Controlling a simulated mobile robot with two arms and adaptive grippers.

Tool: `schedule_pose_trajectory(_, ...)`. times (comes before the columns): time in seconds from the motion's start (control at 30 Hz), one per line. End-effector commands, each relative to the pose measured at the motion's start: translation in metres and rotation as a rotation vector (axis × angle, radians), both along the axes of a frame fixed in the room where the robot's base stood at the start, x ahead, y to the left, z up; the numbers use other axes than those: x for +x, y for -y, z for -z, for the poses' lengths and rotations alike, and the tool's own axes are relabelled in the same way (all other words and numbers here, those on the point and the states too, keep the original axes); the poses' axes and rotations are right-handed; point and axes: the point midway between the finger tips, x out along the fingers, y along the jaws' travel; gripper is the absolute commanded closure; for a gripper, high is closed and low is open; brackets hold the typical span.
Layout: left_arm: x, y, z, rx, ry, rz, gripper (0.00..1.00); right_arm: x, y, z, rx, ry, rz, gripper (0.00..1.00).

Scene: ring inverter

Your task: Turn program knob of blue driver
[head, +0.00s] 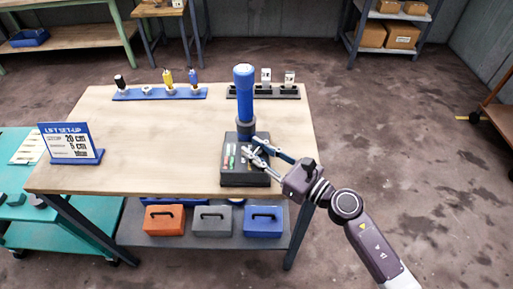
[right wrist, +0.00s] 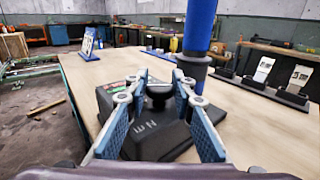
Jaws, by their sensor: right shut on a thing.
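The blue driver (head: 244,88) stands upright on a black base box (head: 242,180) near the right front edge of the wooden table. In the right wrist view the blue driver (right wrist: 200,28) rises behind the fingers, its top cut off by the frame. The round black program knob (right wrist: 158,92) sits on top of the base. My right gripper (head: 262,147) reaches in from the right; in the right wrist view its blue-padded fingers (right wrist: 158,100) stand on both sides of the knob and are shut on it. My left gripper is in neither view.
The wooden table (head: 165,130) is mostly clear in the middle. A blue rack (head: 160,94) and a dark rack (head: 285,92) stand at its back. A sign (head: 72,143) stands at the left. Several toolboxes, one of them orange (head: 164,220), sit on the shelf below.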

Motion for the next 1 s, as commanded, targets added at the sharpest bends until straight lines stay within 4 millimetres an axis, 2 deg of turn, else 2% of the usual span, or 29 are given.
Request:
schedule_pose_trajectory(0.3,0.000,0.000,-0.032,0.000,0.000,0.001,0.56,-0.001,-0.002,-0.005,0.004,-0.005,0.203,1.00)
schedule_pose_trajectory(0.5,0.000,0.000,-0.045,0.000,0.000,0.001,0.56,-0.001,-0.002,-0.003,0.005,-0.005,0.365,1.00)
schedule_pose_trajectory(1.0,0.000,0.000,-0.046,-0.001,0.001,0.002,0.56,0.000,0.000,0.000,0.002,0.000,0.628,1.00)
